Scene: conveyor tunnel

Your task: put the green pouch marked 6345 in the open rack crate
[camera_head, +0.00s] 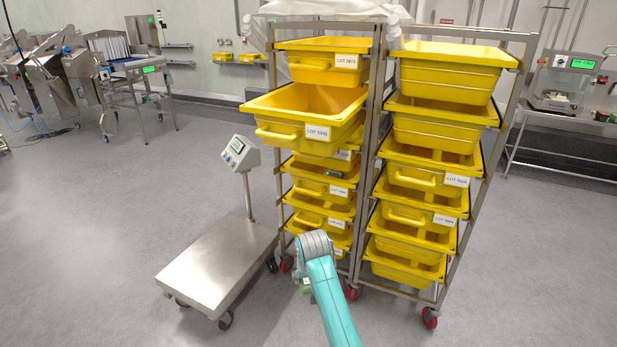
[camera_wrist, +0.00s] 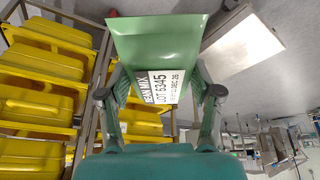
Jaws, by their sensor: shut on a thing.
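The green pouch (camera_wrist: 155,40) fills the top middle of the wrist view, with a white label reading LOT 6345. My gripper (camera_wrist: 160,94) is shut on the pouch, one finger on each side of the label. In the head view my arm's wrist hides most of the gripper, and only a small green patch shows beside it. The open rack crate (camera_head: 277,130) is yellow and pulled out from the upper left rack; its visible inside looks empty. Its label is too small to read surely. My gripper is below and in front of this crate in the picture.
Another rack (camera_head: 459,275) of yellow crates stands at the right. A yellow crate (camera_head: 302,74) sits above the open one. A platform scale (camera_head: 220,265) with a display post stands left of the racks.

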